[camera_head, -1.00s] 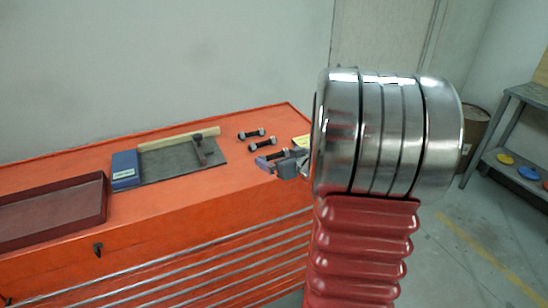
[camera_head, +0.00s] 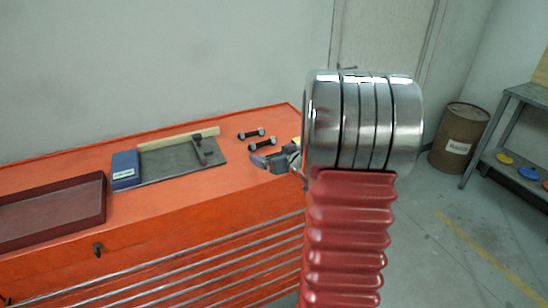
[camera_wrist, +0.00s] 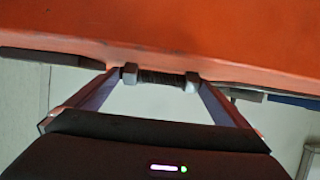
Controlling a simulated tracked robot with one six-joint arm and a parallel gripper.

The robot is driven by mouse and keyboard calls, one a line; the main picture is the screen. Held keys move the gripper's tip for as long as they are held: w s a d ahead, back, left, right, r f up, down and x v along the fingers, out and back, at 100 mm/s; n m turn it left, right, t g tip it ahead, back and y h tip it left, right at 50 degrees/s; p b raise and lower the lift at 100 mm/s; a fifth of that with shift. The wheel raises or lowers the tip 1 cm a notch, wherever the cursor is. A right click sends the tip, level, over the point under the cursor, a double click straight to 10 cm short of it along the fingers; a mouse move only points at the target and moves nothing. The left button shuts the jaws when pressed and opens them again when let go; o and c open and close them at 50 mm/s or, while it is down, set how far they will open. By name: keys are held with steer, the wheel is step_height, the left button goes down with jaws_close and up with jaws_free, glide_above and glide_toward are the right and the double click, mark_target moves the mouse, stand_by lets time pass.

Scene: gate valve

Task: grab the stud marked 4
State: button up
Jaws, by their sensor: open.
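My gripper (camera_head: 275,160) is low over the right end of the orange bench top in the head view, partly hidden by my own arm. Two similar studs lie farther back in the head view, a far one (camera_head: 250,134) and a nearer one (camera_head: 262,143).
The orange bench (camera_head: 200,202) holds a dark red tray (camera_head: 55,212) at left, a blue box (camera_head: 125,170) and a grey plate (camera_head: 165,165) with a wooden strip and a tool. A brown barrel (camera_head: 460,138) stands on the floor at right.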

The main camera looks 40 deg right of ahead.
stand_by(0.4)
steer(key=c, duration=1.1)
